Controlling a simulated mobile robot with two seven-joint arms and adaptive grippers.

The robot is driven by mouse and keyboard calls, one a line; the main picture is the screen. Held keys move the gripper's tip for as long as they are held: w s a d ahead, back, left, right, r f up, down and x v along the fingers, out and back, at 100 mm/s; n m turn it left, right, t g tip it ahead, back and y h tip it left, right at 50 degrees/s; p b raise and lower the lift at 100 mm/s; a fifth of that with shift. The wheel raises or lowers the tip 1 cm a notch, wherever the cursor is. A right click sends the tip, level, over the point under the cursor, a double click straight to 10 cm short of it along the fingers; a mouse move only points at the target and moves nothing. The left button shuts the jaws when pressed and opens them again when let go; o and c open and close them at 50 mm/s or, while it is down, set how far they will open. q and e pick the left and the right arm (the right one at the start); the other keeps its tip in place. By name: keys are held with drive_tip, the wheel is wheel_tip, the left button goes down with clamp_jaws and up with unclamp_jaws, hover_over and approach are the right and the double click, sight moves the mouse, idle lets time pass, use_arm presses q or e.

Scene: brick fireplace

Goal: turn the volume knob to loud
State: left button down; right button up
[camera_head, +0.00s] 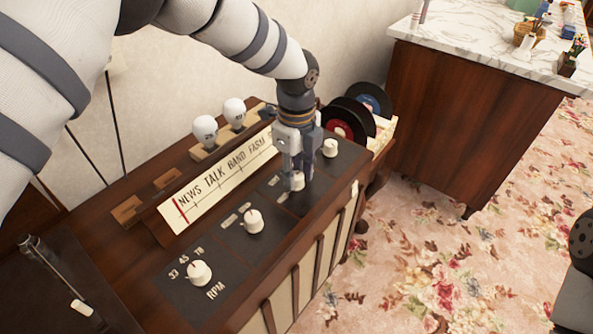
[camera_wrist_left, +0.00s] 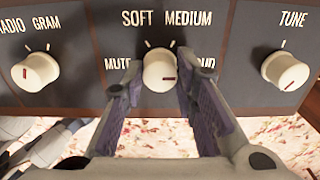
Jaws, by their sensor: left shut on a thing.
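The volume knob (camera_wrist_left: 160,72) is a white round knob on the dark console panel, under the words SOFT and MEDIUM, with MUTE to its left and a partly hidden LOUD to its right. Its short red mark lies roughly level and points right, toward LOUD. My left gripper (camera_wrist_left: 153,92) has one finger on each side of the knob and is shut on it. In the head view the gripper (camera_head: 297,172) reaches down onto the panel and partly covers the volume knob (camera_head: 298,183). My right gripper is not in view.
The RADIO/GRAM knob (camera_wrist_left: 37,71) and the TUNE knob (camera_wrist_left: 287,71) flank it. The RPM knob (camera_head: 199,273) is at the panel's near end. A slanted dial strip (camera_head: 222,183), white bulb-shaped pieces (camera_head: 205,129) and records (camera_head: 345,122) stand behind. A marble-topped counter (camera_head: 470,42) is beyond.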

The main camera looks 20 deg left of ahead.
sight(296, 175)
use_arm(q)
drive_tip(key=shift+f, duration=0.1)
idle(0.4)
drive_tip(key=c, duration=1.3)
unclamp_jaws()
wheel_tip(296, 175, up, 12)
drive_tip(key=shift+r, duration=0.1)
